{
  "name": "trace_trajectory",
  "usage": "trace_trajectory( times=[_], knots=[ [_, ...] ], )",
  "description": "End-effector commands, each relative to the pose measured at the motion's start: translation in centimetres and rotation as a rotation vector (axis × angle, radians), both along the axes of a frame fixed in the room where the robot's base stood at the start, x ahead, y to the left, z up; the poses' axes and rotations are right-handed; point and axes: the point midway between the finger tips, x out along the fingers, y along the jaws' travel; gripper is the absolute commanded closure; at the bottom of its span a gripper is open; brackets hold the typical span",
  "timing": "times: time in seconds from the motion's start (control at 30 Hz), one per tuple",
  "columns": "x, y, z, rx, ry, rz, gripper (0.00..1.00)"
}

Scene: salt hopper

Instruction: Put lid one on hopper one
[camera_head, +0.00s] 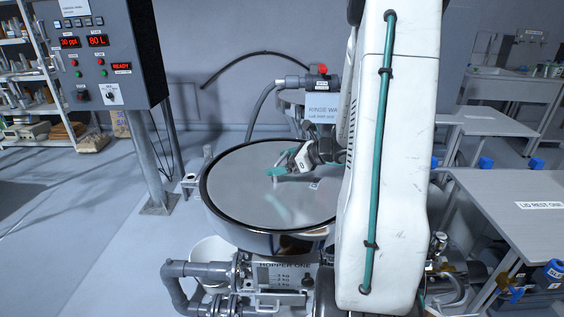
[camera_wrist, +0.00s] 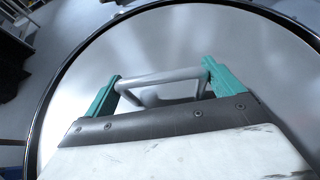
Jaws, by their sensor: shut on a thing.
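Lid one (camera_head: 245,190) is a broad round metal disc with a dark rim and a handle near its middle. It lies level over the top of hopper one (camera_head: 285,272), whose name plate shows below. The lid edge looks about even with the hopper's rim; I cannot tell whether it is fully seated. My gripper (camera_head: 282,167) has teal fingers and is shut on the lid's handle. In the wrist view, the grey bar handle (camera_wrist: 165,76) spans between the fingertips, with the lid (camera_wrist: 200,35) around it. My arm hides the lid's right side in the head view.
A control panel (camera_head: 95,55) on a post stands at the left, reading 30 ppt, 80 L and READY. A table labelled lid rest one (camera_head: 510,225) is bare at the right. Grey pipes (camera_head: 195,270) and a white bucket (camera_head: 210,250) are by the hopper. A rinse water valve (camera_head: 322,70) stands behind.

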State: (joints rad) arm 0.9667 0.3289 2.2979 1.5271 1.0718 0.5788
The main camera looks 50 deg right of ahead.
Motion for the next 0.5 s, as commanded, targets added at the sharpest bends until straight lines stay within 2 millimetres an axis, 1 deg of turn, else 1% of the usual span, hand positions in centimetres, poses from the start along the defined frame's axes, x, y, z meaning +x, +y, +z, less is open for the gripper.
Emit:
trace_trajectory(
  times=[0.5],
  knots=[
    [0.04,-0.03,-0.69,0.000,-0.001,0.000,0.61]
  ],
)
